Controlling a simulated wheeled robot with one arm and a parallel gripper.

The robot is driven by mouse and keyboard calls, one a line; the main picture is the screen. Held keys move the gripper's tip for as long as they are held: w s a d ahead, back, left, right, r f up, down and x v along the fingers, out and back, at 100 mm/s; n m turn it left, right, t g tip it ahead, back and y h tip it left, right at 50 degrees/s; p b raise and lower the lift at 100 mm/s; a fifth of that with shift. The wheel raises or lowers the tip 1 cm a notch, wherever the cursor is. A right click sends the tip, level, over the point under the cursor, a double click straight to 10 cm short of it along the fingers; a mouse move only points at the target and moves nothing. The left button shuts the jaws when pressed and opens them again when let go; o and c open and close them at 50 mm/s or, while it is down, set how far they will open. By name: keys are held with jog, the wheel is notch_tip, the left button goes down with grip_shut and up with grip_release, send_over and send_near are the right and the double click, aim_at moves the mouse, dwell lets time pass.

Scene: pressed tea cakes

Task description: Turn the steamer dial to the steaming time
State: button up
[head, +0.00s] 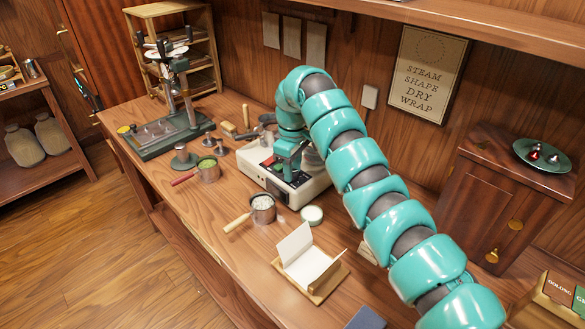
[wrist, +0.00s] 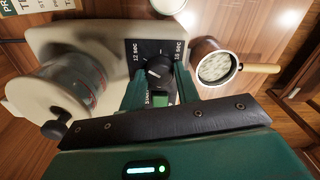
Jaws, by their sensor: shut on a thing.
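The steamer (head: 262,184) is a cream-white box on the workbench, and its body (wrist: 45,35) fills the upper left of the wrist view. Its black dial plate (wrist: 133,48) reads "12 sec" on the left and "15 sec" on the right; another label at lower left is partly covered. The round dark dial knob (wrist: 158,72) sits in the plate's middle; I cannot tell exactly which mark it points to. My gripper (wrist: 159,82) has its green fingers closed on either side of the knob. In the head view my gripper (head: 287,166) is over the steamer and hides the dial.
A pot of pale leaves (head: 262,207) with a wooden handle stands close to the steamer's front; its handle (wrist: 262,68) also shows in the wrist view.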

dwell(0.3)
jog(key=o, duration=1)
jog(key=shift+c, duration=0.2)
jog(key=shift+r, duration=0.1)
notch_tip(320, 180, up, 8)
jog(key=shift+r, duration=0.1)
notch_tip(320, 180, up, 9)
jog(key=p, duration=0.8)
